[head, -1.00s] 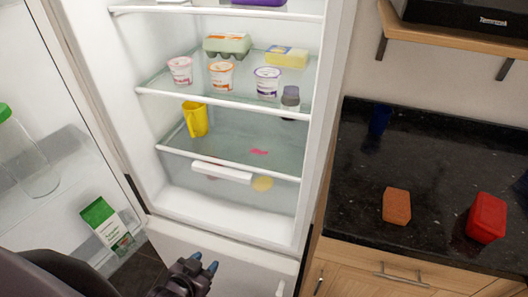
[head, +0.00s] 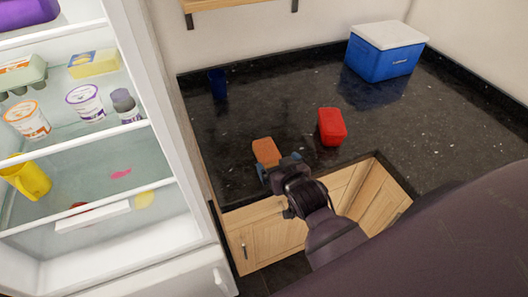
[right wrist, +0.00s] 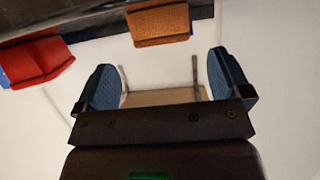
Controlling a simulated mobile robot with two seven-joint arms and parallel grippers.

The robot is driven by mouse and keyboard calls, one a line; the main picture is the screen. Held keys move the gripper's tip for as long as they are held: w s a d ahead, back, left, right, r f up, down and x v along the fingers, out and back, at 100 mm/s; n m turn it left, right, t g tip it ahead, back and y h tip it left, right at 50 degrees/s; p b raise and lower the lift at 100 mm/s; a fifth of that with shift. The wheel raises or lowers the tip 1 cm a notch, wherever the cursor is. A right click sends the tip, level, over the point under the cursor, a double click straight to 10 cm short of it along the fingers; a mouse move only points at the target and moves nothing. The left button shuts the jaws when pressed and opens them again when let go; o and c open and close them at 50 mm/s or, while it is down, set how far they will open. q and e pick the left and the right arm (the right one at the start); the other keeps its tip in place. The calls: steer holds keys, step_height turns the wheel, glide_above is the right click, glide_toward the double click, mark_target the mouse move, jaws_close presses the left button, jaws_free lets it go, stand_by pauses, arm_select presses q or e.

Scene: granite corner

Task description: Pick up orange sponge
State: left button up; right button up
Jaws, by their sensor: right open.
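The orange sponge (head: 266,150) lies on the black granite counter, near its front edge. My right gripper (head: 278,168) is just in front of the sponge in the head view, with its blue-padded fingers apart. In the right wrist view, the sponge (right wrist: 158,24) shows at the top, beyond the open right gripper (right wrist: 165,78). Nothing shows between the fingers there, and the sponge looks apart from them. My left gripper is out of view.
A red container (head: 331,127) stands right of the sponge. A blue cooler with a white lid (head: 384,52) stands at the back right. A dark blue cup (head: 218,84) is at the back left. The open fridge (head: 185,240) borders the counter's left side.

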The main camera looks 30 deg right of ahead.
mark_target(270, 156)
steer(key=shift+p+x, duration=0.35)
steer(key=shift+x, duration=3.1)
steer(key=shift+a, duration=0.15)
steer(key=c, duration=1)
